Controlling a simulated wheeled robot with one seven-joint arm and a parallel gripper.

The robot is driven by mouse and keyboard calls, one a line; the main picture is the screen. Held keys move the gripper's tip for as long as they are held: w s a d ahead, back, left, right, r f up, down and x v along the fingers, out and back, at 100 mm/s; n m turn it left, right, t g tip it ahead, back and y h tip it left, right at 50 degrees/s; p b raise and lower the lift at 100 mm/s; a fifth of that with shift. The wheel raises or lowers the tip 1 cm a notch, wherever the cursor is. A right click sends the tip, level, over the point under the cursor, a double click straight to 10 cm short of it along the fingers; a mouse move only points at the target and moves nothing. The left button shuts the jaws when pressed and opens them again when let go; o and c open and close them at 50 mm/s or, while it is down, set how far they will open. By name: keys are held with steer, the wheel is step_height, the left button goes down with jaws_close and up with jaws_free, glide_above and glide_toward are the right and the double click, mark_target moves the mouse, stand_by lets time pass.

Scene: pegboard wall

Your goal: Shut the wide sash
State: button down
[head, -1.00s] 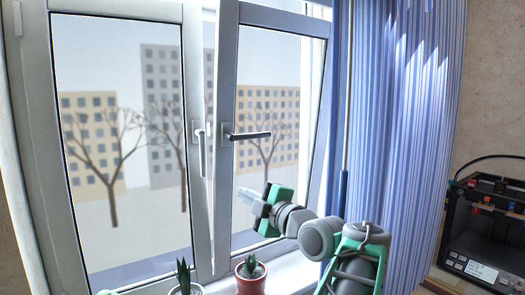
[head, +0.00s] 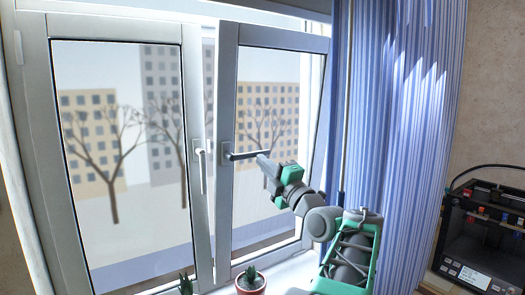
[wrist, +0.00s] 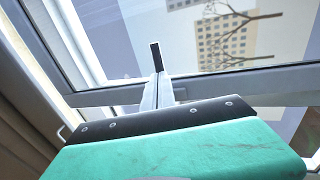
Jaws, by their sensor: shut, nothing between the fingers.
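The window has two white-framed sashes. The left sash (head: 201,230) looks the wider in the picture; its handle (head: 203,172) points down. The right sash (head: 225,200) looks tilted, its right edge leaning away from the outer frame, with a gap at its upper left. Its dark handle (head: 245,155) is horizontal, pointing right. My gripper (head: 264,160) is shut and empty, its tips at the free end of that handle. In the wrist view the shut fingers (wrist: 157,90) overlap the dark handle bar (wrist: 155,57); I cannot tell whether they touch.
Potted plants stand on the sill below, one in a red pot (head: 250,283) and another (head: 186,285) left of it. A blue striped curtain (head: 400,130) hangs right of the sash, close to my arm. A black 3D printer (head: 485,235) stands at the far right.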

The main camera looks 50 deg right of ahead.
mark_target(255, 153)
steer(key=shift+w+d+r, duration=0.1)
steer(key=shift+w+r, duration=0.05)
steer(key=shift+w, duration=0.35)
steer(key=shift+g, duration=0.8)
steer(key=x, duration=0.3)
steer(key=r+x, duration=0.1)
steer(key=x, duration=0.2)
steer(key=shift+w+r, duration=0.15)
